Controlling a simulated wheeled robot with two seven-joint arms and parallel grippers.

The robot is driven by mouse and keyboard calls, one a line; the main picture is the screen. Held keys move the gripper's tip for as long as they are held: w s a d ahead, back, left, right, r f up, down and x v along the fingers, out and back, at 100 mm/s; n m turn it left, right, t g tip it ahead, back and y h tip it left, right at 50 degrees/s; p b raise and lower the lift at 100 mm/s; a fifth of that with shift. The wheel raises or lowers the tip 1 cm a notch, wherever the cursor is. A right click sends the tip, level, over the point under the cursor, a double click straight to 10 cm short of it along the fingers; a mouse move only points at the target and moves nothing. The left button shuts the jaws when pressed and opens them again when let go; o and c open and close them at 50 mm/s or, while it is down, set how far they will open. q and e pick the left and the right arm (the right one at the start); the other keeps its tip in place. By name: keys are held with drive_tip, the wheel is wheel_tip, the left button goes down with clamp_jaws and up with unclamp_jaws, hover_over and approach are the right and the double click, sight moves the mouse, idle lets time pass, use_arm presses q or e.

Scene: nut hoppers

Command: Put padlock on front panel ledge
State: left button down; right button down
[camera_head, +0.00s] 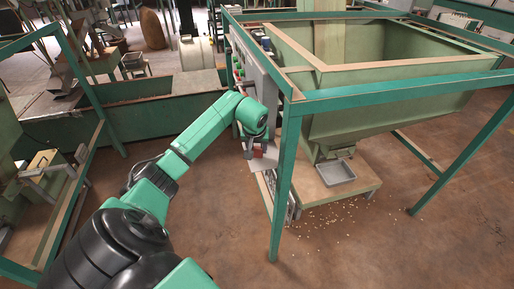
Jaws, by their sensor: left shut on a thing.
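My left arm reaches in from the lower left to the hopper's front panel (257,77), a grey upright plate with green and red buttons. My left gripper (250,148) points down in front of the panel's lower part. It is shut on a small red thing, which looks like the padlock (258,152). The padlock is small here and partly hidden by the gripper. A pale flat ledge (263,165) is just below it; I cannot tell whether the two touch. My right gripper is out of view.
A green hopper (400,110) stands inside a teal frame, whose near post (284,190) is just right of the gripper. A metal tray (335,173) sits under the hopper on a low platform. Nuts are scattered on the brown floor. Another frame stands at left.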

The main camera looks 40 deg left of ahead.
use_arm(q)
drive_tip(key=shift+c, duration=1.4)
unclamp_jaws()
drive_tip(key=shift+f, duration=0.15)
drive_tip(key=shift+r, duration=0.35)
drive_tip(key=v, duration=1.1)
drive_tip(key=shift+s+r+b, duration=0.2)
drive_tip(key=shift+r+b, duration=0.1)
drive_tip(key=shift+b, duration=0.15)
